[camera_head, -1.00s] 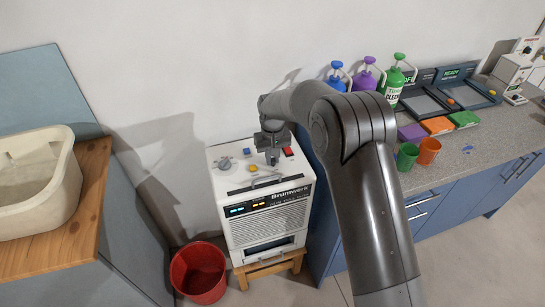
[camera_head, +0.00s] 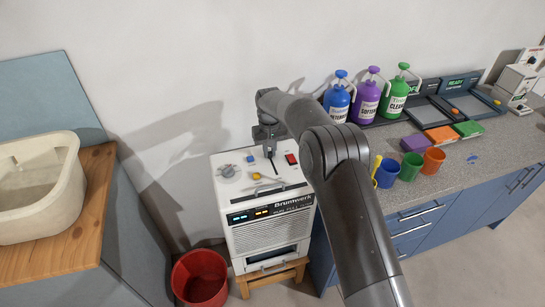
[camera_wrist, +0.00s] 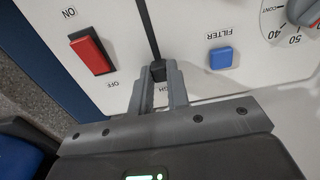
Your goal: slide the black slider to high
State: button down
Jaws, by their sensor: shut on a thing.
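The white Brunnwerk machine (camera_head: 268,215) stands low against the wall with a control panel on top. My gripper (camera_head: 268,152) is over the far part of that panel, at the far end of a thin dark slot. In the wrist view my gripper (camera_wrist: 158,82) is shut on the black slider (camera_wrist: 158,70). The slider sits at the lower end of its slot (camera_wrist: 149,30) in that view. Part of an upside-down label ending in "GH" shows between the fingers just past the slider. The fingers hide the rest of the label.
A red rocker switch (camera_wrist: 91,53) marked ON and OFF and a blue FILTER button (camera_wrist: 221,58) flank the slider. A grey dial (camera_head: 228,171) and yellow knob (camera_head: 256,176) are also on the panel. A red bucket (camera_head: 200,278) stands on the floor.

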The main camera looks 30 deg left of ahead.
jog(key=shift+w+a+r, duration=0.1)
jog(key=shift+w+a, duration=0.35)
jog(key=shift+a, duration=0.05)
jog(key=c, duration=1.4)
grip_release()
jog(key=shift+o, duration=0.2)
notch_tip(320, 180, up, 11)
jog(key=shift+f, duration=0.2)
